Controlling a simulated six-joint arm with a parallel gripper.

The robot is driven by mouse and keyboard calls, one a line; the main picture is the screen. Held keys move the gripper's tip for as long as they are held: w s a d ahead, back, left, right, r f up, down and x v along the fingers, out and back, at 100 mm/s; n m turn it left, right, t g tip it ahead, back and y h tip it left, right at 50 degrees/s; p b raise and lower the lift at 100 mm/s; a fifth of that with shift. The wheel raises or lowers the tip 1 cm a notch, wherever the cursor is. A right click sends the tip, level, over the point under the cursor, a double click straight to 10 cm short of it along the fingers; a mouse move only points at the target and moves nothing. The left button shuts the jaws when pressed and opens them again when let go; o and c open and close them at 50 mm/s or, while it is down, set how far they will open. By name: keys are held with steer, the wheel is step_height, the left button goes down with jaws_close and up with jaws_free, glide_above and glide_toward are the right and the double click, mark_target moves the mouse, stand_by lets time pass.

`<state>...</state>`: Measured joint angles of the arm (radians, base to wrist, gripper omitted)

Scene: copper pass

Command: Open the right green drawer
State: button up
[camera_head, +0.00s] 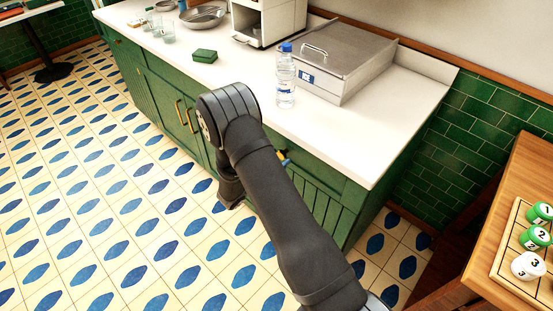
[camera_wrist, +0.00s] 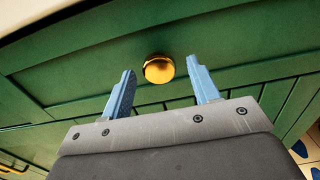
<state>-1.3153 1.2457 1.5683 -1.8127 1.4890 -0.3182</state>
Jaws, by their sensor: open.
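The right green drawer (camera_wrist: 230,45) has a flat green front with a round brass knob (camera_wrist: 159,69). It looks closed in the wrist view. My gripper (camera_wrist: 163,82) is open, with one blue finger on each side of the knob in the picture. The fingers look apart from the knob, and I cannot tell how far the knob is in front of them. In the head view the drawer (camera_head: 322,180) is partly hidden behind my arm, and only a bit of my gripper (camera_head: 284,158) shows by the cabinet front.
The white counter (camera_head: 340,130) above holds a water bottle (camera_head: 286,75), a metal box (camera_head: 335,58), a green sponge (camera_head: 204,56) and glasses. A wooden table (camera_head: 530,170) with numbered pieces stands at the right. The tiled floor (camera_head: 100,210) at the left is clear.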

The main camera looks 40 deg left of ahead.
steer(key=shift+c, duration=0.3)
jaws_close()
steer(key=s, duration=3.7)
steer(key=shift+s, duration=0.4)
steer(key=shift+o, duration=0.3)
jaws_free()
steer(key=shift+s, duration=0.1)
steer(key=s, duration=1.7)
steer(key=shift+s, duration=0.15)
